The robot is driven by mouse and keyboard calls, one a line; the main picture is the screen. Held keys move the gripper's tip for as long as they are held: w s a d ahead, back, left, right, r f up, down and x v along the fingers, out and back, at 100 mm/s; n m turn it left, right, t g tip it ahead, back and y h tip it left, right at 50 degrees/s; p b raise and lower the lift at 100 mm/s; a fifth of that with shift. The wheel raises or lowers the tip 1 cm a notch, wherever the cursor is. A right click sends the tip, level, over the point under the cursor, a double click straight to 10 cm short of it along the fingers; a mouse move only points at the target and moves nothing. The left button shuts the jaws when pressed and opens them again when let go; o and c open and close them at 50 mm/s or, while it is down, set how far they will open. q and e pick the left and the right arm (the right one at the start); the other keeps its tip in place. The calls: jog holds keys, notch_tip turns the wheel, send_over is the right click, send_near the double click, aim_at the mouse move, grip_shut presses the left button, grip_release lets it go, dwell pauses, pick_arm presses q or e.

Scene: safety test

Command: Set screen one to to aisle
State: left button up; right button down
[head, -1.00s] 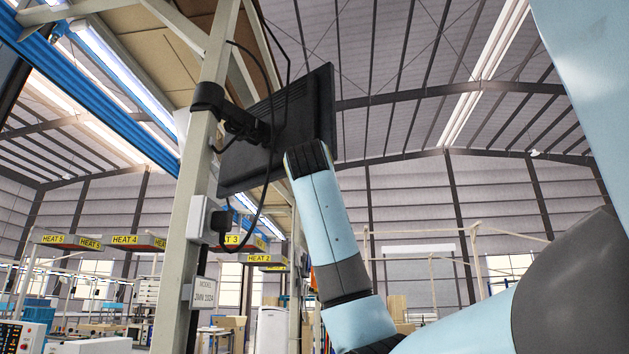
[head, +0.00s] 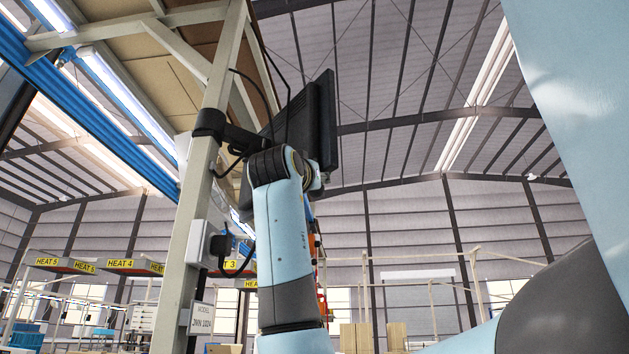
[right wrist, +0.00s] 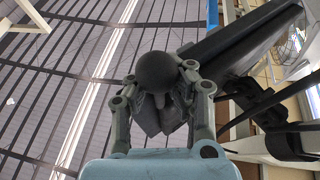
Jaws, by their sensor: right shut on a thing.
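A black screen (head: 318,120) hangs on a dark jointed bracket (head: 228,131) from a pale post. In the head view I see its ribbed back and side, turned nearly edge-on; its display face is hidden. My right arm reaches up in front of it, and its wrist covers the screen's lower part. In the right wrist view, my right gripper (right wrist: 158,76) is closed around a dark piece with a round black knob, at the end of the screen (right wrist: 240,42). The exact contact is partly hidden. My left gripper is not in view.
The pale post (head: 200,180) stands just left of the screen, with a socket box (head: 199,241) and a model sign (head: 201,317). Black cables (head: 246,262) hang near the bracket. A blue beam (head: 95,105) runs overhead at left. Open air lies right of the screen.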

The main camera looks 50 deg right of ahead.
jog(key=c, duration=0.9)
grip_release()
jog(key=shift+w+d+f, duration=0.1)
jog(key=shift+d+f, duration=0.05)
jog(key=shift+d, duration=0.05)
jog(key=shift+a, duration=0.1)
jog(key=shift+a+f, duration=0.2)
jog(key=shift+a, duration=0.15)
jog(key=shift+v, duration=5.65)
jog(key=shift+r, duration=0.15)
